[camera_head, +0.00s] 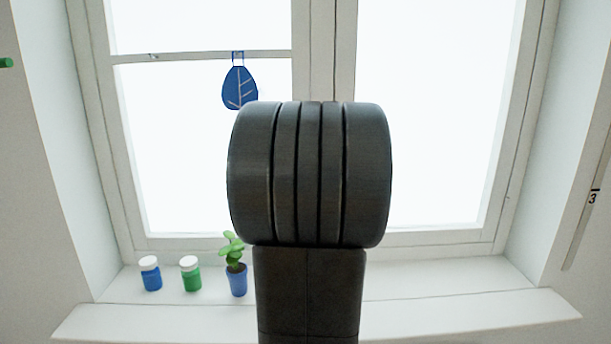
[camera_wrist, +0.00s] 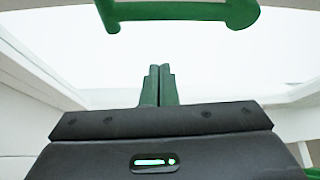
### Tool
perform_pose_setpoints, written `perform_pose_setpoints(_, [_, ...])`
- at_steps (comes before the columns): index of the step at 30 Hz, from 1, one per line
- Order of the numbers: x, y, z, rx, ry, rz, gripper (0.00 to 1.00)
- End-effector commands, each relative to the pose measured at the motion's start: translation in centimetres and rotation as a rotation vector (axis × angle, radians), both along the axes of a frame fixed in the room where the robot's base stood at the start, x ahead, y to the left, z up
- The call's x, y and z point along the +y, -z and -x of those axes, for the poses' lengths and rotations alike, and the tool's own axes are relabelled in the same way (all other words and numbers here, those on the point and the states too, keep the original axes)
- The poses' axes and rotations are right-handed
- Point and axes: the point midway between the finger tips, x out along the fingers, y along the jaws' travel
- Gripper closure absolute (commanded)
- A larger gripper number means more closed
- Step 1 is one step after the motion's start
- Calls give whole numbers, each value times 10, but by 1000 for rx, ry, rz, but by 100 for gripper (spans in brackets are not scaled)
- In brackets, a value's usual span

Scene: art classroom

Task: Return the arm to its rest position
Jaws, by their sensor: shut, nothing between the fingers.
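My gripper (camera_wrist: 158,80) shows in the wrist view, with its two green fingers closed together and nothing between them. The dark gripper body fills the lower part of that view. In the head view my dark arm stands upright in the middle, in front of the window (camera_head: 440,120), and hides part of it and of the sill. My gripper is not visible in the head view.
A blue leaf ornament (camera_head: 239,88) hangs at the window. On the sill (camera_head: 450,280) stand a blue jar (camera_head: 151,276), a green jar (camera_head: 190,276) and a plant in a blue pot (camera_head: 237,281). A green bar-like shape (camera_wrist: 175,11), unclear, lies beyond my fingertips.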

Motion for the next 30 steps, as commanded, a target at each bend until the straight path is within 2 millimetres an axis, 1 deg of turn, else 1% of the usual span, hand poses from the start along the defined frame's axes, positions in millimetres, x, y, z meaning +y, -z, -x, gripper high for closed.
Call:
perform_pose_setpoints(1, [5, 1, 8, -3, -3, -2, 100])
perform_pose_setpoints(15, [43, 1, 78, -3, -4, 0, 100])
perform_pose_setpoints(18, [31, 1, 58, 2, 0, 0, 100])
perform_pose_setpoints(30, [-1, -1, -2, 1, 0, 0, 100])
